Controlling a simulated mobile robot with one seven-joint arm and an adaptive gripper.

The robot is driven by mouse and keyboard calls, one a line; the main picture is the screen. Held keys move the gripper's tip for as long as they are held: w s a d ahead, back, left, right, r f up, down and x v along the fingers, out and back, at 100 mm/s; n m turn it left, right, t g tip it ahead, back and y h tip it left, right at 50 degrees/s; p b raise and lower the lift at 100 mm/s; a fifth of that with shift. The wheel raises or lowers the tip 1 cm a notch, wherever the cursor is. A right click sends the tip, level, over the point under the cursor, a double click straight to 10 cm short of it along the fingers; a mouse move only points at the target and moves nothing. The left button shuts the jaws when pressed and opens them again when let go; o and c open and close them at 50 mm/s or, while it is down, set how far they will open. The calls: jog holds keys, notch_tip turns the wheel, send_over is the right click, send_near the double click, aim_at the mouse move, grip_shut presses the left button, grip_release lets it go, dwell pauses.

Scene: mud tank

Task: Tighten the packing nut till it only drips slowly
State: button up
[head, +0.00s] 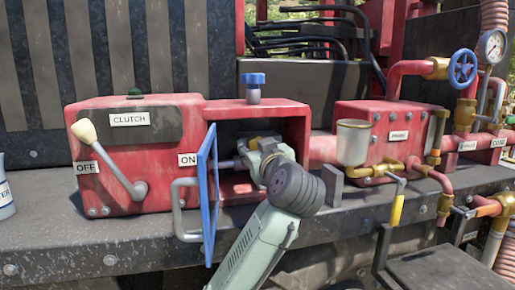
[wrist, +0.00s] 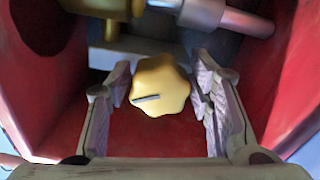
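A yellow lobed knob (wrist: 165,78) with a dark mark across its face is in the middle of the wrist view; it looks like the packing nut. My gripper (wrist: 162,88) has its two ridged fingers spread, one on each side of the knob. The fingertips are close to its sides; I see no clear contact. In the head view my arm reaches into the open red box (head: 292,112), where my wrist hides the nut and fingertips. No drip can be made out.
Red box walls stand close on both sides. A brass fitting and silver shaft (wrist: 215,15) run above the knob. In the head view a blue door (head: 208,195) stands open left of my arm, beside the clutch lever (head: 115,165). A cup (head: 354,143) is to the right.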

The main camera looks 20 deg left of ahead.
jog(key=c, duration=0.8)
jog(key=shift+f+m+b, duration=0.1)
jog(key=shift+m+b, duration=0.2)
jog(key=shift+m+b, duration=0.3)
jog(key=shift+m, duration=0.3)
jog(key=shift+s+a+m+b, duration=0.15)
jog(key=shift+m+b, duration=0.2)
jog(key=shift+m, duration=2.45)
jog(key=o, duration=1.2)
jog(key=shift+c, duration=0.2)
